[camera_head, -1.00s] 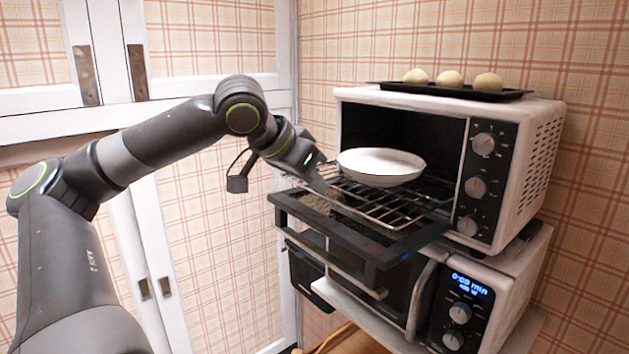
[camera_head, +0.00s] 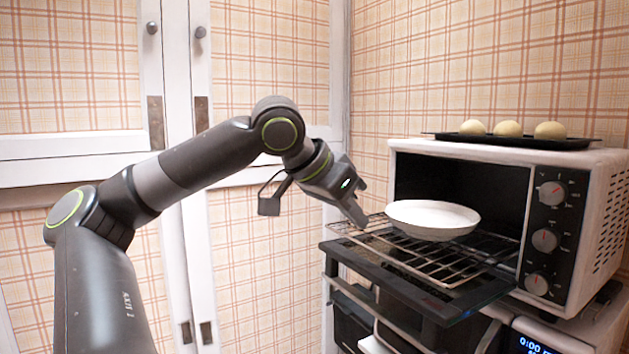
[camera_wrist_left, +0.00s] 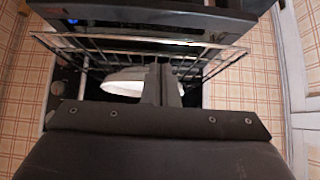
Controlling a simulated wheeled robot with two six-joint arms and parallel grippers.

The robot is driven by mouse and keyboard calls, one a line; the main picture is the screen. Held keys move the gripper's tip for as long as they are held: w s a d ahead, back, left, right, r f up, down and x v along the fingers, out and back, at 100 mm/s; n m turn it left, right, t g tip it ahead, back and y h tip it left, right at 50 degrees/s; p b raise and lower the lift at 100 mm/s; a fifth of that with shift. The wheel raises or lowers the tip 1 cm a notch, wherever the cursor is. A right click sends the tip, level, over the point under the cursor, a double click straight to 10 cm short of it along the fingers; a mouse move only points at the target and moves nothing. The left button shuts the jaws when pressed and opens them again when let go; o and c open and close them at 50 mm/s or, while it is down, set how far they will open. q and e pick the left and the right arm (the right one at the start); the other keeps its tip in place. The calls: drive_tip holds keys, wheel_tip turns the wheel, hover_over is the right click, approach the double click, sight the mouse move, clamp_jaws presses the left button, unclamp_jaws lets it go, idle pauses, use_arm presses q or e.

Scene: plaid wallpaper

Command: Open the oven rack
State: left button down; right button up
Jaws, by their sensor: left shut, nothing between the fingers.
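The white toaster oven (camera_head: 405,150) stands at the right with its door (camera_head: 420,295) folded down. The wire oven rack (camera_head: 440,262) sticks out of the oven over the open door, with a white plate (camera_head: 433,218) on its inner part. My left gripper (camera_head: 362,222) is shut and empty, its tips at the rack's outer left end; I cannot tell whether they touch it. In the left wrist view, the shut fingers (camera_wrist_left: 162,88) show in front of the rack (camera_wrist_left: 120,52) and hide part of the plate (camera_wrist_left: 122,84). My right gripper is not in view.
A dark tray (camera_head: 470,140) with several pale round buns (camera_head: 508,128) lies on top of the oven. A second appliance with a lit display (camera_head: 530,345) stands beneath. White-framed cabinet doors (camera_head: 200,150) are behind my left arm.

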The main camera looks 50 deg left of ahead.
use_arm(q)
drive_tip(key=v, duration=1.2)
drive_tip(key=shift+r, duration=0.2)
